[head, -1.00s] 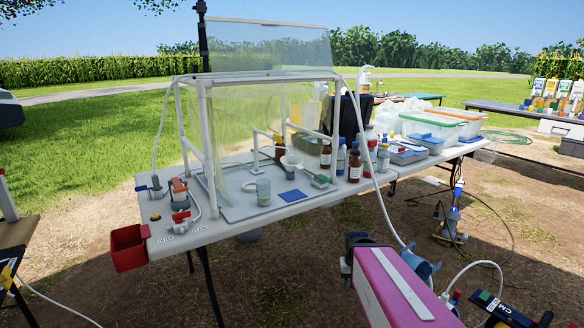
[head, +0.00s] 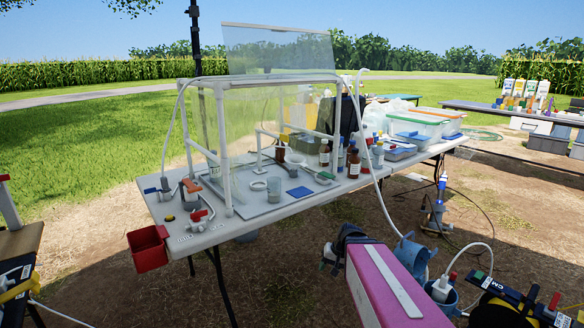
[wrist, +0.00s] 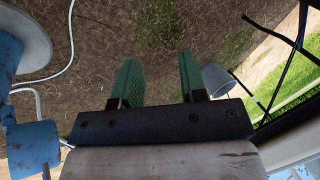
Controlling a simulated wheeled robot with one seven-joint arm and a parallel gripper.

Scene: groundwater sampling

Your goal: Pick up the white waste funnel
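The white waste funnel appears to be the small pale cone (head: 295,157) on the white table, behind the clear screen frame and left of the brown bottles. It is small and partly overlapped, so its lower part is hard to make out. My gripper (wrist: 158,62) shows in the wrist view with two green fingers apart and nothing between them. It points down towards bare ground, in front of and away from the table top. The funnel is not seen in the wrist view.
A grey bucket (wrist: 217,78) shows beyond my right finger. Hoses cross nearby.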

